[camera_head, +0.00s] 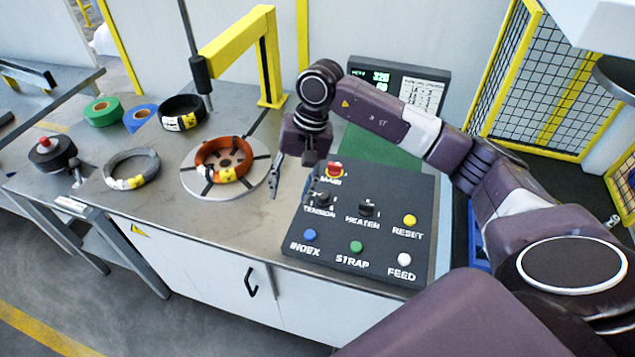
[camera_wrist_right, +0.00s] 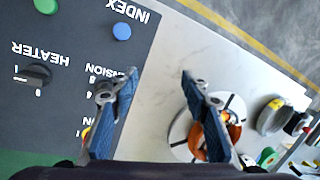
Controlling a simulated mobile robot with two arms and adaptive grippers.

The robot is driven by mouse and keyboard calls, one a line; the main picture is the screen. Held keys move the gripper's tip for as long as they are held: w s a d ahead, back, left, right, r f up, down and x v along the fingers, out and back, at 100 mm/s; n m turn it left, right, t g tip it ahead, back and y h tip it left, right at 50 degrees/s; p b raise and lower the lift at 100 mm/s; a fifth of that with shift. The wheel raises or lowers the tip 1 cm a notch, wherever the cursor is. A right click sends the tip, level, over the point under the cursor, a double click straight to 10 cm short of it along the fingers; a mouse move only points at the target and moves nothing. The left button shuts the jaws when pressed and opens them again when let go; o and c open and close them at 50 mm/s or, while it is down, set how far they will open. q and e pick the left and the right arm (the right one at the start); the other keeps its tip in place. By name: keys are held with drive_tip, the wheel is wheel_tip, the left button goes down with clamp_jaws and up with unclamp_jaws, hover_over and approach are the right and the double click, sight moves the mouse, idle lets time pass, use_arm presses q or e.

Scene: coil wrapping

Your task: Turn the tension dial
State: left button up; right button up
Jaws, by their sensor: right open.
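The tension dial (camera_head: 323,199) is a small dark knob on the black control panel (camera_head: 385,240), above its TENSION label. My right gripper (camera_head: 293,188) is open and points down over the panel's left edge; one finger is beside the panel over the counter, the other in front of the dial area. In the right wrist view my open gripper (camera_wrist_right: 148,85) has bare counter between its fingers. The left-hand finger there covers part of the TENSION label and most or all of the dial. My left gripper is not in view.
The heater dial (camera_head: 367,207), red MAIN button (camera_head: 334,169) and several coloured buttons share the panel. A copper coil (camera_head: 223,150) lies on the round turntable (camera_head: 198,183) to the left. A yellow post (camera_head: 268,60) and a display (camera_head: 400,83) stand behind.

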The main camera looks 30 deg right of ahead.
sight(324, 194)
drive_tip(key=d+h, duration=0.1)
drive_tip(key=d, duration=0.2)
drive_tip(key=d+r+h, duration=0.1)
drive_tip(key=d, duration=0.1)
drive_tip(key=d+h, duration=0.1)
drive_tip(key=d, duration=0.2)
drive_tip(key=shift+w+d+r+n+g, duration=0.1)
drive_tip(key=shift+d+r+n+g, duration=0.2)
drive_tip(key=shift+d+g, duration=0.1)
drive_tip(key=shift+d+f, duration=0.1)
drive_tip(key=shift+f, duration=0.1)
wheel_tip(324, 194, down, 6)
drive_tip(key=shift+p, duration=1.2)
drive_tip(key=shift+f, duration=0.6)
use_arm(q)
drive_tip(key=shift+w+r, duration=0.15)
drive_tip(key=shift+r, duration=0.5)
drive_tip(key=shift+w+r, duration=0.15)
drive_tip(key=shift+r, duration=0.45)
use_arm(e)
drive_tip(key=c, duration=1.2)
drive_tip(key=shift+o, duration=0.2)
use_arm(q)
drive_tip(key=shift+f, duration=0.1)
